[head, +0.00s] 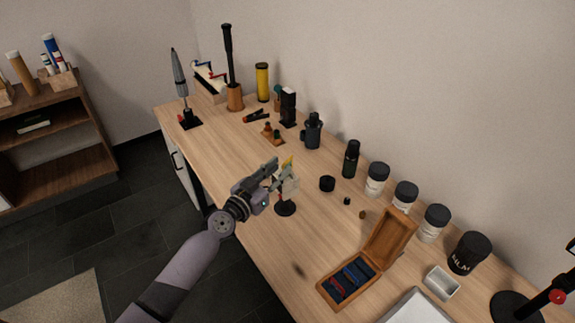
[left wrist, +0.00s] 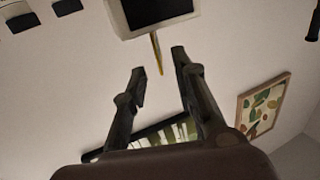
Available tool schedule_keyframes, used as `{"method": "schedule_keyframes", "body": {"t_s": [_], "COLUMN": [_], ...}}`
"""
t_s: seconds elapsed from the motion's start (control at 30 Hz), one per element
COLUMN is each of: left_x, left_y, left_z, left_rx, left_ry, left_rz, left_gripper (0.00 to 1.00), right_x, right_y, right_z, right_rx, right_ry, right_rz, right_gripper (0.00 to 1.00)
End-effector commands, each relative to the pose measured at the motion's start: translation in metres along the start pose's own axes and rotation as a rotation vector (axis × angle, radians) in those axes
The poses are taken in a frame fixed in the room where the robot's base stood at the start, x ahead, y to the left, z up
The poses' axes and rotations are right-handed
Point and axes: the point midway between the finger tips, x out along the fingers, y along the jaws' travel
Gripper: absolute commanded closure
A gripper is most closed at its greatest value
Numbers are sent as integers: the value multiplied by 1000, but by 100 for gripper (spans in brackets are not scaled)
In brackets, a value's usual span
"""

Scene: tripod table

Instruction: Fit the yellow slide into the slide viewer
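The slide viewer (head: 291,186) is a pale body on a stand with a round black base, on the table below my left gripper in the head view. In the left wrist view the viewer (left wrist: 158,10) shows at the top as a pale-framed dark screen. The yellow slide (head: 288,161) stands up at the viewer's top edge. In the left wrist view the slide (left wrist: 156,50) is a thin yellow strip, seen nearly edge-on, meeting the viewer's frame. My left gripper (left wrist: 158,62) has its fingers apart, with the slide just beyond and between the tips. My right gripper is out of view.
An open wooden box (head: 326,291) with red and blue slides lies to the front right. Several black-lidded jars (head: 377,180) line the wall. A small black cap (head: 327,184) sits right of the viewer. Bare tabletop lies between the viewer and the box.

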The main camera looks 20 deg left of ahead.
Motion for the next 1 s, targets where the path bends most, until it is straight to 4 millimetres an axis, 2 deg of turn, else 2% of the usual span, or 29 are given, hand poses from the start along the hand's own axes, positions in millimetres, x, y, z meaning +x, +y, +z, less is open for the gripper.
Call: {"method": "schedule_keyframes", "body": {"t_s": [0.3, 0.63, 1.0], "left_x": [43, 50, 49], "left_y": [-1, -1, -1], "left_z": [0, 0, 0], "left_rx": [-2, 0, 0], "left_ry": [1, 0, 0], "left_rz": [0, 0, 0], "left_gripper": [74, 74, 99], "right_x": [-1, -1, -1], "right_y": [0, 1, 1], "right_z": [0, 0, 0], "right_rx": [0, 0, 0], "right_ry": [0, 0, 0], "right_rz": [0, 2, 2], "right_gripper": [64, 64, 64]}}
